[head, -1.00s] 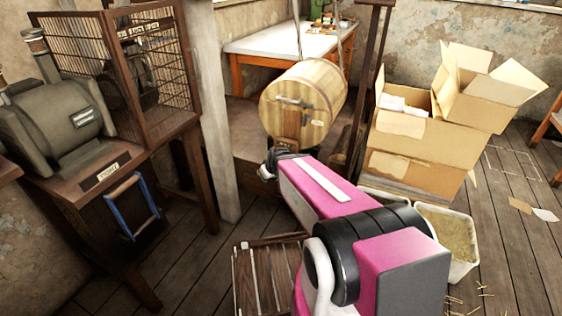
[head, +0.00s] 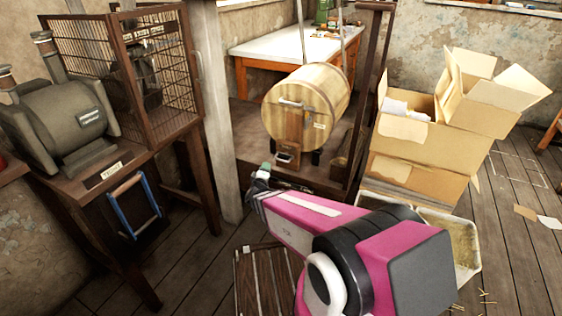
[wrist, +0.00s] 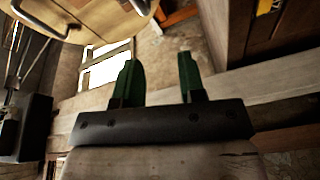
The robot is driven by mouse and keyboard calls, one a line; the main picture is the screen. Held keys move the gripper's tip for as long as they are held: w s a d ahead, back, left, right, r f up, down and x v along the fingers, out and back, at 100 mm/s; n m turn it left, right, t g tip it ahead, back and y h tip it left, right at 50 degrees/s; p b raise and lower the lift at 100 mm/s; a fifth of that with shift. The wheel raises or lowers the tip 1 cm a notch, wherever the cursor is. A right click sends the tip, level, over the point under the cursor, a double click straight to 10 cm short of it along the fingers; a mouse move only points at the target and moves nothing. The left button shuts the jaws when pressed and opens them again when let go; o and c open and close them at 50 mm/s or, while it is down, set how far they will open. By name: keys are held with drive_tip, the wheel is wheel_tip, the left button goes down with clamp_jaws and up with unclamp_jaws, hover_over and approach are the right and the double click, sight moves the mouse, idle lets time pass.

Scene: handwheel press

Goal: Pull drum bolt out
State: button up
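The wooden drum (head: 318,98) lies on its side in its frame, round face towards me. A small metal handle (head: 291,102) shows on its upper face and a metal fitting (head: 287,157) at its lower edge; I cannot tell which is the bolt. My gripper (head: 265,172) is below and left of the drum, apart from it, its tips small and partly hidden in the head view. In the wrist view, the two green fingers (wrist: 160,82) stand apart with nothing between them. The drum's edge (wrist: 95,18) and a bent metal handle (wrist: 40,24) are at upper left there.
A wooden post (head: 215,110) and a wire cage (head: 150,80) stand left of the drum. Cardboard boxes (head: 425,150) stand at the right. A slatted wooden crate (head: 262,285) is on the floor below my arm. A white-topped table (head: 270,47) is behind.

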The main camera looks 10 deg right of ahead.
sight(281, 160)
drive_tip(key=s+d+f+g+h, duration=0.1)
drive_tip(key=s+d+h, duration=0.15)
drive_tip(key=h, duration=0.35)
drive_tip(key=x, duration=0.9)
drive_tip(key=shift+w+d, duration=0.2)
drive_tip(key=shift+w, duration=0.1)
